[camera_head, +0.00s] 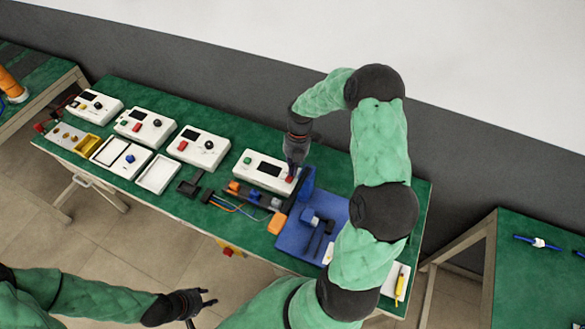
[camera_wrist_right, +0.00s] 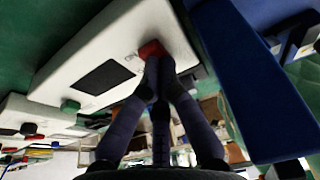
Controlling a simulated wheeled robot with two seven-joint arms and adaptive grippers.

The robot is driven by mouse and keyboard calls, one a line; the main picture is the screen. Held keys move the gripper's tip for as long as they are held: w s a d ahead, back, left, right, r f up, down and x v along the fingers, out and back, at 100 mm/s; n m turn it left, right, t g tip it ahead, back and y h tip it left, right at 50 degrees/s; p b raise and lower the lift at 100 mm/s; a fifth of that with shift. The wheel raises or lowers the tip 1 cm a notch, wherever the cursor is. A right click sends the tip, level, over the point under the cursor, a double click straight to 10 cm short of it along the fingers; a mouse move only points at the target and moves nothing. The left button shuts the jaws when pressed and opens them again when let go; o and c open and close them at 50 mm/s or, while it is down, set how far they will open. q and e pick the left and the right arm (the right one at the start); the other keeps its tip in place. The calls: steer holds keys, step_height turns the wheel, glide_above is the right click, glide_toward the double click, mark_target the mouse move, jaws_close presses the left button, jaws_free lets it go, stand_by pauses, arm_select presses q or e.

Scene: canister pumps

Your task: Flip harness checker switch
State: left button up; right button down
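The harness checker appears to be the white box (camera_head: 262,170) on the green bench, with a dark screen, a green button (camera_head: 247,160) and a red switch (camera_head: 290,179) at its right end. In the right wrist view the white box (camera_wrist_right: 70,55) fills the upper left, and the red switch (camera_wrist_right: 152,48) is at the fingertips. My right gripper (camera_head: 291,174) points down at the switch, its fingers closed together; they seem to touch it, but the exact contact is hidden. My left gripper (camera_head: 207,302) is open and empty, in front of the bench.
Several similar white boxes (camera_head: 203,145) stand to the left. A blue tray (camera_head: 295,238) with dark parts lies right of the checker. My right arm hides part of the bench.

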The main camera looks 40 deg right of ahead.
steer(key=shift+d+f, duration=0.1)
steer(key=shift+f, duration=0.2)
